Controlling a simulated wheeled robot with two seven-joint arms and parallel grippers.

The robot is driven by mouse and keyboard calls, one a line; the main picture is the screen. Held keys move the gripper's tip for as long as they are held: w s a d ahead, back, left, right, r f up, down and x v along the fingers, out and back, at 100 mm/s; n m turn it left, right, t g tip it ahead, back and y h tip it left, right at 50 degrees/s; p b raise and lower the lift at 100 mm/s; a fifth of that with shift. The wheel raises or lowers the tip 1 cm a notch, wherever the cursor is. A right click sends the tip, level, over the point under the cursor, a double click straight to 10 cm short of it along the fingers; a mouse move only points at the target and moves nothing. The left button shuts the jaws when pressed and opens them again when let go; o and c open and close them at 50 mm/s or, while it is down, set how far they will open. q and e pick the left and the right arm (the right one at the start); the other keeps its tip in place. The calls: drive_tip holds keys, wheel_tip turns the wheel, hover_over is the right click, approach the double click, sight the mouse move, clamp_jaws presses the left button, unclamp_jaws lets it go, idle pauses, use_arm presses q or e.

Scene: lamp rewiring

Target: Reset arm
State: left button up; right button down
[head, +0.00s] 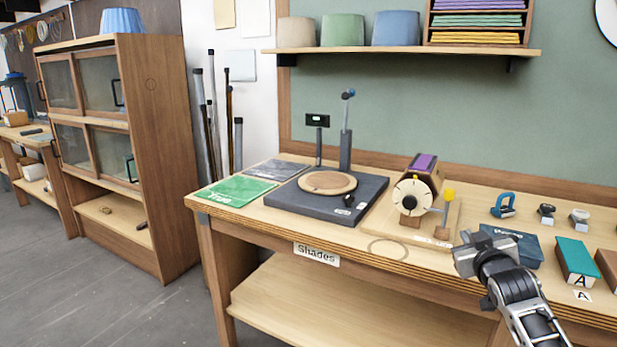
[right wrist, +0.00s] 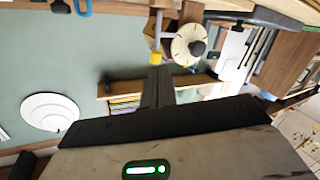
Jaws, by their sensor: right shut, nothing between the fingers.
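My right gripper (head: 472,246) is in the lower right of the head view, over the front part of the workbench. Its fingers are shut with nothing between them. In the right wrist view its dark fingers (right wrist: 157,88) are together and point towards the bench and wall. In the head view the gripper is just right of a wooden device with a round cream dial (head: 412,197) and a yellow-tipped lever (head: 448,196). The dial also shows near the top of the right wrist view (right wrist: 188,46). My left gripper is in neither view.
The bench (head: 375,262) bears a dark base with a round wooden disc (head: 327,183), a green mat (head: 234,190), a dark blue box (head: 520,245), a teal box (head: 576,262) and a blue clamp-like tool (head: 503,205). A wall shelf (head: 400,50) holds lampshades.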

drive_tip(key=s+a+f+g+y, duration=0.1)
drive_tip(key=s+a+f, duration=0.4)
drive_tip(key=s+f, duration=0.3)
drive_tip(key=s+a+f+n+g+y, duration=0.1)
drive_tip(key=s+a+f+g+y, duration=0.1)
drive_tip(key=s+a+f, duration=0.45)
drive_tip(key=s+a+f+g+y, duration=0.1)
drive_tip(key=s+a+f, duration=0.2)
drive_tip(key=s+f, duration=0.6)
drive_tip(key=s+a+f+g, duration=0.1)
drive_tip(key=s+a, duration=0.1)
drive_tip(key=s, duration=0.5)
drive_tip(key=s+a+g+y, duration=0.1)
drive_tip(key=s+a, duration=0.2)
drive_tip(key=s, duration=0.4)
drive_tip(key=shift+s+a+f+m, duration=0.15)
drive_tip(key=shift+s+f+m, duration=0.05)
drive_tip(key=shift+f+m, duration=0.2)
